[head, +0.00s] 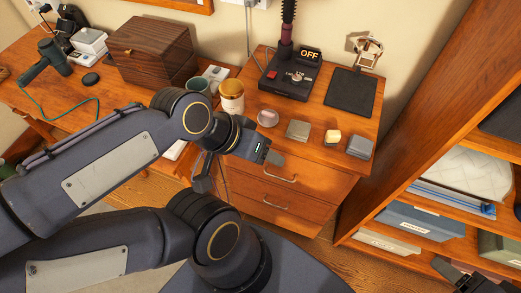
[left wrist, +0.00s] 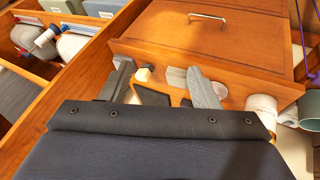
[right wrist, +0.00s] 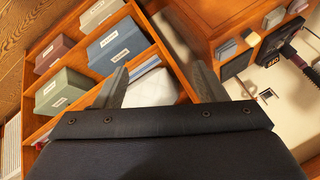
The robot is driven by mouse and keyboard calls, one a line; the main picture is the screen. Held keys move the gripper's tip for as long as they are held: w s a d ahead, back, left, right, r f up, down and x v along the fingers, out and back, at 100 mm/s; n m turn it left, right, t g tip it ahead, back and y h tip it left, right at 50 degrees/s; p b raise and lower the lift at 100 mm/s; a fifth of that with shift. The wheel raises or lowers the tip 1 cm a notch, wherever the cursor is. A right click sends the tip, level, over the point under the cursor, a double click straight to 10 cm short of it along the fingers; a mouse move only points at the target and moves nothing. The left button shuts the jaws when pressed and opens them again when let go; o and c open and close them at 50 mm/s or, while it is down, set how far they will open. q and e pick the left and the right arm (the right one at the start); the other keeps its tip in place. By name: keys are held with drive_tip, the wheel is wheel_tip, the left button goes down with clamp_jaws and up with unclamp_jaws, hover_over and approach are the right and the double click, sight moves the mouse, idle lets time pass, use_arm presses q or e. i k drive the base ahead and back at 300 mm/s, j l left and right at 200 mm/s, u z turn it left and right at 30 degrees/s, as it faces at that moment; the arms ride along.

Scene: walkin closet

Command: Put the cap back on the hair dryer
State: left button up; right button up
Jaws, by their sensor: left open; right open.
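The dark green hair dryer (head: 45,62) lies on the wooden counter at the far left of the head view, with a teal cord trailing from it. A small round black disc (head: 90,79), which looks like the cap, lies on the counter to its right, apart from it. My left gripper (head: 270,157) is in front of the drawer cabinet, far to the right of both; its open, empty fingers also show in the left wrist view (left wrist: 160,85). My right gripper (head: 465,275) is at the lower right by the shelves, open and empty in the right wrist view (right wrist: 160,85). Neither wrist view clearly shows dryer or cap.
A dark wooden box (head: 150,50) stands right of the disc. A jar (head: 231,97), a cup (head: 196,85) and several small blocks stand near my left arm. A black stand (head: 290,80) with an "OFF" display is behind. Shelves with labelled boxes (head: 420,218) are at right.

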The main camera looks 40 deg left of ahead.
sight(53, 54)
drive_tip(key=u, duration=2.85)
drive_tip(key=i+j+z, duration=0.15)
drive_tip(key=z, duration=0.3)
drive_tip(key=i+j+z, duration=0.4)
drive_tip(key=i+j, duration=0.2)
drive_tip(key=i+j+z, duration=0.15)
drive_tip(key=j, duration=0.3)
drive_tip(key=i+j, duration=0.25)
drive_tip(key=i+j+z, duration=0.15)
drive_tip(key=j, duration=0.25)
drive_tip(key=i+j, duration=0.2)
drive_tip(key=j, duration=0.15)
drive_tip(key=i+j+z, duration=0.1)
drive_tip(key=j, duration=0.3)
drive_tip(key=i+j, duration=0.2)
drive_tip(key=j, duration=0.2)
drive_tip(key=i+j, duration=0.25)
drive_tip(key=j, duration=0.15)
drive_tip(key=i+j, duration=0.2)
drive_tip(key=j, duration=0.2)
